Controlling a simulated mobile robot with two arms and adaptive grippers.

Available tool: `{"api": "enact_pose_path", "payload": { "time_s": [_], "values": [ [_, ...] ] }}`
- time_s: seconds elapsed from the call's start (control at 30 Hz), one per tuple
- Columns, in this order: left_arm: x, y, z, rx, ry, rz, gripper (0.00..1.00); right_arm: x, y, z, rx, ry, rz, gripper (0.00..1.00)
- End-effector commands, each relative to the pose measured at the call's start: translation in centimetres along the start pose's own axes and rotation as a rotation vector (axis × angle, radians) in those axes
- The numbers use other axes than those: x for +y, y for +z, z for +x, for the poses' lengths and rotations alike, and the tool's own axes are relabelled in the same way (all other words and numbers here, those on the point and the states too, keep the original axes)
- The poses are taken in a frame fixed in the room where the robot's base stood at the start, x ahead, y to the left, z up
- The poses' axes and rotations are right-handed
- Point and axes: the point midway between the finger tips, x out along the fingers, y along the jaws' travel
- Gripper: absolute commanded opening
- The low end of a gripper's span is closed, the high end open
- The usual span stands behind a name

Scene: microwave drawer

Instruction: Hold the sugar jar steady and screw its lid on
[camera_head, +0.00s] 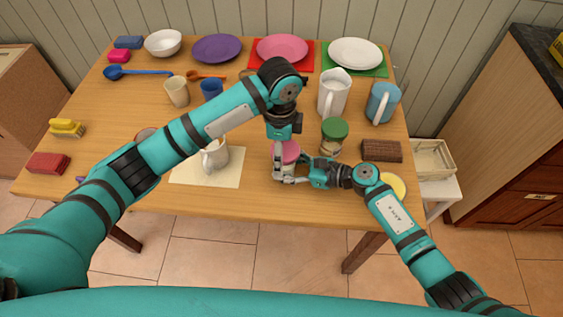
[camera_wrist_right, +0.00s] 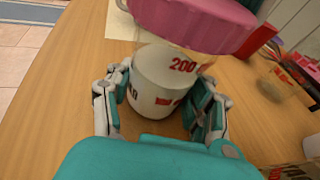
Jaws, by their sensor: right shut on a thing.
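The sugar jar (camera_wrist_right: 160,85) is clear, with white contents and red "200" print. It stands upright on the table. Its pink lid (camera_wrist_right: 195,20) sits at the jar's top; whether it is seated or threaded cannot be told. My right gripper (camera_wrist_right: 160,105) is shut around the jar's body, a finger on each side. In the head view the pink lid (camera_head: 290,152) is partly hidden by my grippers. My left gripper (camera_head: 279,160) reaches down from above at the lid's left side; its fingers are largely hidden, so its grip on the lid is unclear.
A green-lidded jar (camera_head: 333,136) stands close right of the sugar jar. A brown block (camera_head: 381,151) and a yellow round item (camera_head: 394,186) lie farther right. A white mug (camera_head: 216,157) stands on a pale mat (camera_head: 190,176) to the left. The table's front edge is close.

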Motion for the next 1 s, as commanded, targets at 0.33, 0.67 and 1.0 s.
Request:
{"api": "enact_pose_path", "payload": {
  "time_s": [0.33, 0.67, 1.0],
  "values": [
    [-0.11, 0.23, 0.00, -0.002, 0.000, -0.007, 0.81, 0.05, 0.33, 0.06, -0.006, 0.002, -0.002, 0.00],
    [-0.19, 0.17, -0.07, 0.001, -0.002, -0.172, 0.81, 0.18, 0.21, 0.06, -0.004, 0.004, -0.002, 0.00],
    [-0.22, 0.18, -0.09, 0.000, -0.003, -0.494, 0.81, 0.25, 0.13, 0.08, -0.003, 0.006, -0.002, 0.00]
  ]
}}
